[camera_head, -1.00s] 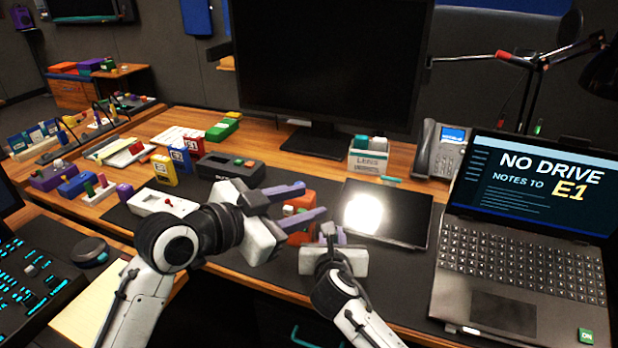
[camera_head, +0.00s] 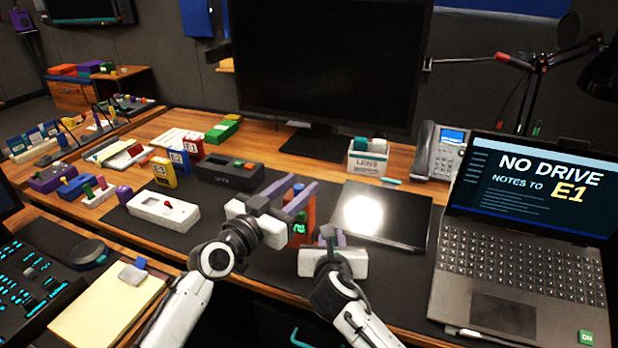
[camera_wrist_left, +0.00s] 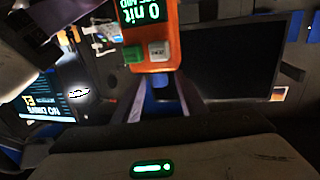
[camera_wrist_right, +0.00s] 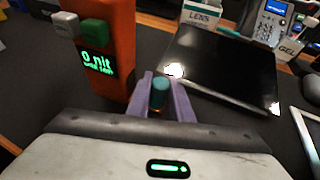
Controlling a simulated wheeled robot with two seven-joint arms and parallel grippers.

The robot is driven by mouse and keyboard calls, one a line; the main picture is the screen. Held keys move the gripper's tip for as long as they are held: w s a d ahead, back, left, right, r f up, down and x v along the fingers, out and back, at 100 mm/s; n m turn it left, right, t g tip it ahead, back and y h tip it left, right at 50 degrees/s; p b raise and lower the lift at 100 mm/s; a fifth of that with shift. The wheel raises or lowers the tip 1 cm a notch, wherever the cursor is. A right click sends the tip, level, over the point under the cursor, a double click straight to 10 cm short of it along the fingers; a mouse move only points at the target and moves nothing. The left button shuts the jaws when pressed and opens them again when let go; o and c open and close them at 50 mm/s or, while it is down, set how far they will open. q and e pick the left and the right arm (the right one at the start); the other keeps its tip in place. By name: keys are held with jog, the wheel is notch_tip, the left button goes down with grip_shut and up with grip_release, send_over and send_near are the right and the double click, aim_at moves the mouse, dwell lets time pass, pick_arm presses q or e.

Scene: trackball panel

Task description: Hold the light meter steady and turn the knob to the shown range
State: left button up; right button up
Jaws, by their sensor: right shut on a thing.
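The orange light meter (camera_head: 308,205) stands on the dark mat, partly hidden by my left gripper. Its green display reads "0 nit" in the right wrist view (camera_wrist_right: 122,25), beside a green and a grey button. It also shows in the left wrist view (camera_wrist_left: 157,67). My left gripper (camera_head: 303,183) is open, its purple fingers apart at the meter's left and top in the head view. My right gripper (camera_head: 331,237) is shut on a teal knob (camera_wrist_right: 160,90) just right of the meter. How the knob joins the meter is hidden.
A dark tablet (camera_head: 400,215) with a bright glare lies right of the meter. The laptop (camera_head: 520,250) reads "NO DRIVE, NOTES TO E1". A white box with a red switch (camera_head: 150,208) and a dark box (camera_head: 228,172) stand to the left. A monitor stands behind.

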pick_arm(q)
jog(key=shift+x, duration=2.35)
jog(key=shift+c, duration=0.3)
grip_shut()
